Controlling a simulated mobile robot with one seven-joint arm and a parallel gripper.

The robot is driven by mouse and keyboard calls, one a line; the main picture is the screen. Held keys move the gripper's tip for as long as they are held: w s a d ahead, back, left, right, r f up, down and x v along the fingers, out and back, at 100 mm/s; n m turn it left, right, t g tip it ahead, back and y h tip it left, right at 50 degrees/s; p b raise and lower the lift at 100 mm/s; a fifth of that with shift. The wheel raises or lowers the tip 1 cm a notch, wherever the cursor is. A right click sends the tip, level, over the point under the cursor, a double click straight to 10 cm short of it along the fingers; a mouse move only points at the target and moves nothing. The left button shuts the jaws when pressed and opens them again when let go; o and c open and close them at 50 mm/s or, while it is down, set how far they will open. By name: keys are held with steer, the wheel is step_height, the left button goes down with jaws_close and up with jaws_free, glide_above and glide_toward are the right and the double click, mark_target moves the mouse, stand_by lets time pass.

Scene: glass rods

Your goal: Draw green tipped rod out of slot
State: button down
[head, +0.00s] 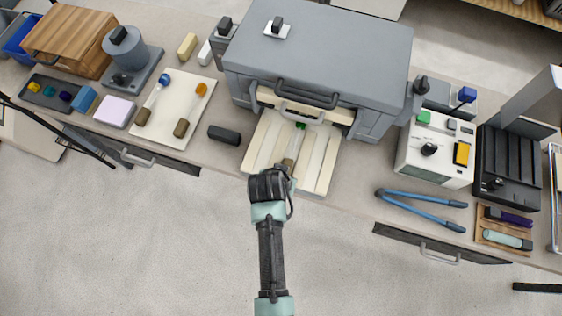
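The green tipped rod (293,148) lies in a slot of the cream grooved tray (322,165), in front of the grey box-shaped unit (318,62). Its green tip points back toward the unit's opening, and its near end is close to my gripper. My gripper (284,170) reaches over the tray's front edge from below. The dark gripper body hides its fingers, so I cannot tell whether they are open, shut or touching the rod.
A cream board (176,125) at left holds a blue tipped rod (153,98) and an orange tipped rod (191,108). A dark block (224,134) lies left of the tray. Blue-handled tongs (422,198) and a white control box (435,150) are at right.

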steer(key=c, duration=0.5)
jaws_free()
steer(key=b+v, duration=0.1)
steer(key=v, duration=1.2)
steer(key=shift+w, duration=0.1)
